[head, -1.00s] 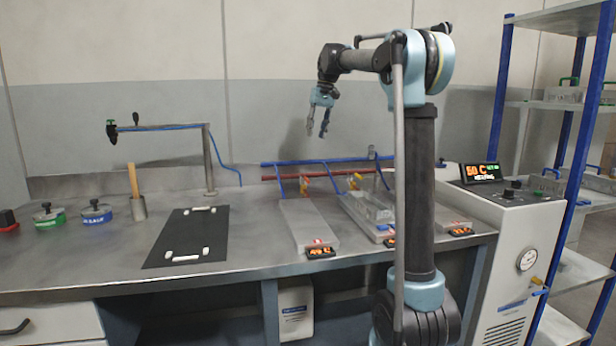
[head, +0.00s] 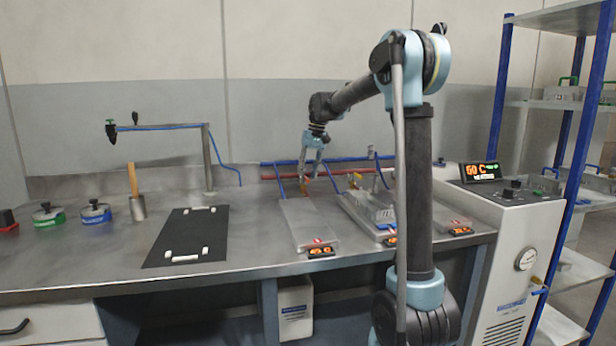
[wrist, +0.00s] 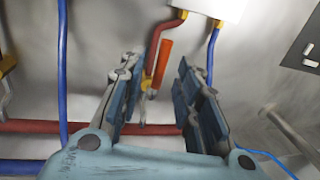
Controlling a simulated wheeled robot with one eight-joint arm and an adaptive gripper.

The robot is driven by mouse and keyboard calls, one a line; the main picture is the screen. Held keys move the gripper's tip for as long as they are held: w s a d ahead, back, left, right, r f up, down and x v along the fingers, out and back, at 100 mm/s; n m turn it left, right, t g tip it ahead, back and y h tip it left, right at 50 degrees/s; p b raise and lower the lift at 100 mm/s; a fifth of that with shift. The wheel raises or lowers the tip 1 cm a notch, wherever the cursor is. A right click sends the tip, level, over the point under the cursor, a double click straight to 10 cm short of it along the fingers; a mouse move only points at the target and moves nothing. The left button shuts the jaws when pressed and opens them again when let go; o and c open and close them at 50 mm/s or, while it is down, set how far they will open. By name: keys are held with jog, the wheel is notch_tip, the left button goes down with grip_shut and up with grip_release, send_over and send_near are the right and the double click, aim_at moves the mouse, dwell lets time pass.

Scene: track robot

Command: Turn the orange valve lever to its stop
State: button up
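The orange valve lever (wrist: 164,64) shows in the wrist view between the two fingers of my gripper (wrist: 158,72), nearer the left finger. It sits beside a red pipe that runs up to a pale block. Neither finger visibly touches it, and its depth relative to the fingertips is hard to tell. My gripper is open. In the head view my gripper (head: 311,177) points down over the back end of the left plate, at the pipes. There the lever is small and largely hidden by the fingers.
Blue and red pipes (head: 270,164) run along the back of the bench. A second plate with a metal block (head: 372,208) lies to the right. A black mat (head: 188,238) lies left. A console (head: 481,172) reads about 60 C. A post with an arm (head: 208,160) stands at the back.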

jog(key=shift+a+f, duration=0.15)
jog(key=shift+f, duration=0.5)
grip_shut()
jog(key=shift+d, duration=0.2)
